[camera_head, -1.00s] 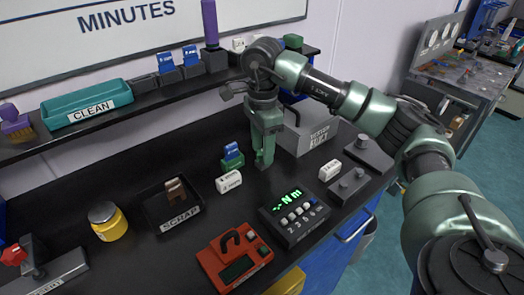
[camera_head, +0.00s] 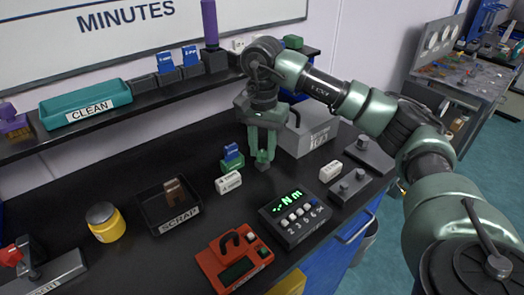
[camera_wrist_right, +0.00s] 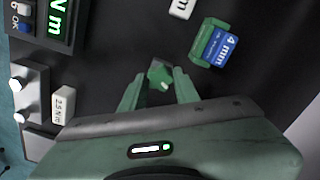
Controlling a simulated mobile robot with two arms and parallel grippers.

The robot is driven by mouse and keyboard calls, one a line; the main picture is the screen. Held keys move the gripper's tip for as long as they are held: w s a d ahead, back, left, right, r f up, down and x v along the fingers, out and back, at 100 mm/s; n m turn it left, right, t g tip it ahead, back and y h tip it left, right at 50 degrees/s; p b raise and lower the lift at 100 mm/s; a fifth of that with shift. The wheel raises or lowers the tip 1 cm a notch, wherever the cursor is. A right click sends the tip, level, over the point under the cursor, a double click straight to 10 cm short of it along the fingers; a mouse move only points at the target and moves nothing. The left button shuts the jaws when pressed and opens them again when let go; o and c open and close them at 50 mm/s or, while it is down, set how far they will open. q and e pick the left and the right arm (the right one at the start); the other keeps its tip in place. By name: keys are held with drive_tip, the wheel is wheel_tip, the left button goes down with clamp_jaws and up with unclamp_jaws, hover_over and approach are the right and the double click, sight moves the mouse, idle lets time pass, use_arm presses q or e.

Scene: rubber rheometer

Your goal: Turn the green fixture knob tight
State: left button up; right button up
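My right gripper (camera_head: 262,160) points straight down over the black bench, in front of a grey labelled box. In the right wrist view its two green fingers (camera_wrist_right: 157,92) are spread apart. A small green faceted piece (camera_wrist_right: 160,75), which looks like the green fixture knob, shows between the fingertips. Dark gaps show beside it, so the fingers do not look closed on it. In the head view the fingers largely hide this piece. A green block with a blue 4 mm piece (camera_head: 232,158) stands just left of the gripper. It also shows in the right wrist view (camera_wrist_right: 212,43). My left gripper is not in view.
A white block (camera_head: 228,182), a black meter with green digits (camera_head: 294,215) and a red device (camera_head: 234,260) stand in front. A scrap tray (camera_head: 152,210) and yellow jar (camera_head: 105,222) are left. The grey labelled box (camera_head: 312,135) is close behind right.

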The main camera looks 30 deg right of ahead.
clamp_jaws()
drive_tip(key=m, duration=0.4)
drive_tip(key=shift+m, duration=0.4)
drive_tip(key=m+p, duration=0.1)
drive_tip(key=m, duration=0.3)
drive_tip(key=shift+m, duration=0.3)
drive_tip(key=m, duration=0.4)
drive_tip(key=shift+p, duration=0.3)
